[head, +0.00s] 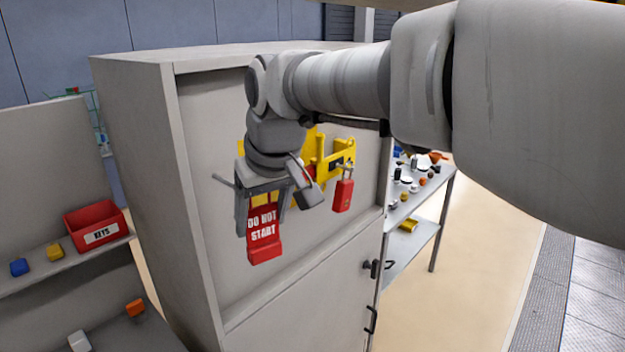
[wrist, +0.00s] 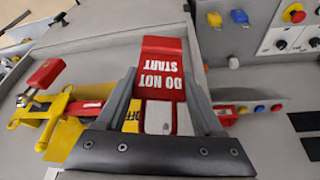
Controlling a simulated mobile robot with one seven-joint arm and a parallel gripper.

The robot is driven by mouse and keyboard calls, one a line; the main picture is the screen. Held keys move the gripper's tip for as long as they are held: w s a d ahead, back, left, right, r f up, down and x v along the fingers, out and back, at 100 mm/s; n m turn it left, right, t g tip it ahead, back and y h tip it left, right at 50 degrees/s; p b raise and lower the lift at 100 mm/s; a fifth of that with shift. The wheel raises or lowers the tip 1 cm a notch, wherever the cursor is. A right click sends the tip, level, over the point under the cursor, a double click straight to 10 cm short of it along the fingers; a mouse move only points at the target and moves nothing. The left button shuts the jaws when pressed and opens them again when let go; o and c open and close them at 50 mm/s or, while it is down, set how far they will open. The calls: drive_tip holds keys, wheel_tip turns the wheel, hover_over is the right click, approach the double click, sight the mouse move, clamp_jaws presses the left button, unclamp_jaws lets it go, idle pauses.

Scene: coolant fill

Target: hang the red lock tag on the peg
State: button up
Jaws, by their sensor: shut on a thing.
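The red lock tag (head: 263,236), lettered DO NOT START, hangs below my gripper (head: 262,210) in front of the grey cabinet panel. My gripper is shut on its upper part, with a finger on each side. In the wrist view the tag (wrist: 162,68) shows between the fingers (wrist: 161,85) with its lettering upside down. A thin grey rod (head: 222,181), possibly the peg, sticks out just left of the gripper. Whether the tag touches the panel or the rod, I cannot tell. The gripper hides the panel behind it.
A yellow lockout bracket (head: 335,160) with a hanging red padlock (head: 343,195) is right of the gripper. A grey padlock-like piece (head: 308,195) is close beside the fingers. A red KEYS bin (head: 95,226) stands on the left shelf; a cluttered table is at right.

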drive_tip(key=w+a+f+p, duration=0.1)
drive_tip(key=w+a+f, duration=0.1)
drive_tip(key=w+a, duration=0.2)
drive_tip(key=shift+w+a, duration=0.35)
drive_tip(key=shift+a, duration=0.4)
idle(0.4)
idle(0.5)
drive_tip(key=o, duration=1.5)
